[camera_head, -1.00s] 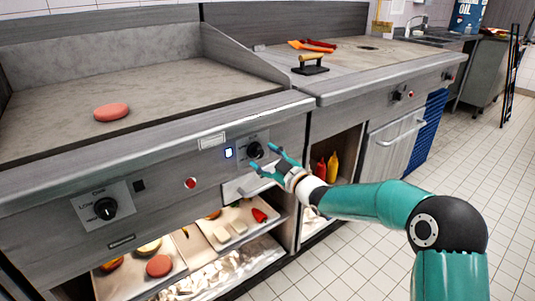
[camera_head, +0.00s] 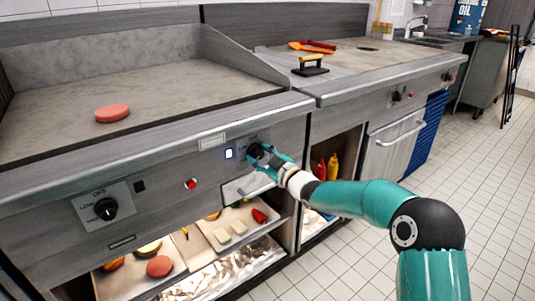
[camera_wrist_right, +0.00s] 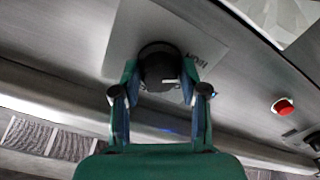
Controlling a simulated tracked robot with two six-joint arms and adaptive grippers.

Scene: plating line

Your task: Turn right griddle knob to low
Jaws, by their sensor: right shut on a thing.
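The right griddle knob (camera_head: 255,150) is a black round knob on a pale label plate on the griddle's front panel. My right gripper (camera_head: 262,156) is at the knob, with its teal fingers on either side of it, and partly hides it. In the right wrist view the knob (camera_wrist_right: 159,66) sits between the two fingertips of my right gripper (camera_wrist_right: 158,85), which is shut on it. A white mark shows on the knob there, and part of the word HIGH is readable on the plate. The knob's exact setting I cannot tell. My left gripper is not in view.
The left knob (camera_head: 106,208) is at the panel's left. A red light (camera_head: 191,184) and a blue-lit switch (camera_head: 228,154) sit between the knobs. A pink patty (camera_head: 112,113) lies on the griddle. Shelves with food trays (camera_head: 205,224) are below. The tiled floor at right is clear.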

